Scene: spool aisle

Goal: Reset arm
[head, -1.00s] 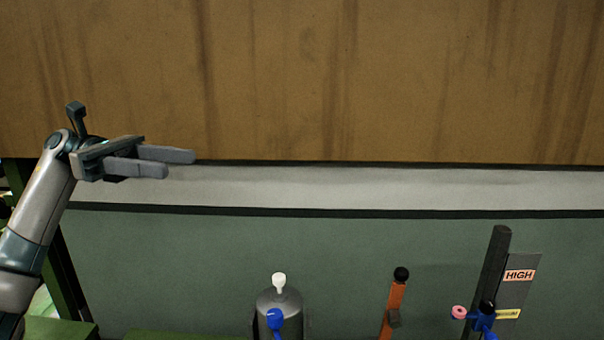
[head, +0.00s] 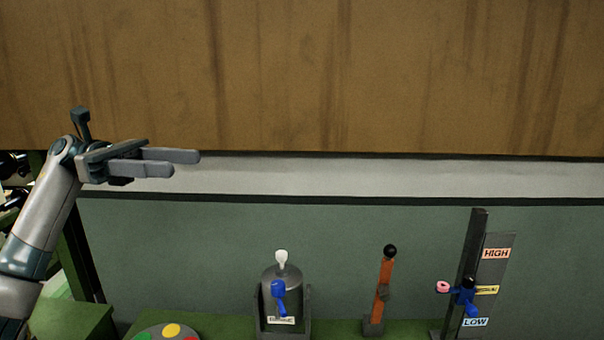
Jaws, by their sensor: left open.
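My left gripper (head: 186,163) is open and empty at the left of the head view. It points right, in front of the pale band of the wall, well above and left of the devices below. My right gripper does not show. No separate object called a reset arm can be made out.
Along the bottom are a grey cylinder (head: 283,291) with a blue handle (head: 279,292) and white knob, an orange lever (head: 383,277) with a black ball, and a dark post (head: 470,265) beside a HIGH (head: 496,253) and LOW (head: 475,322) plate. A disc with coloured buttons (head: 171,330) is lower left.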

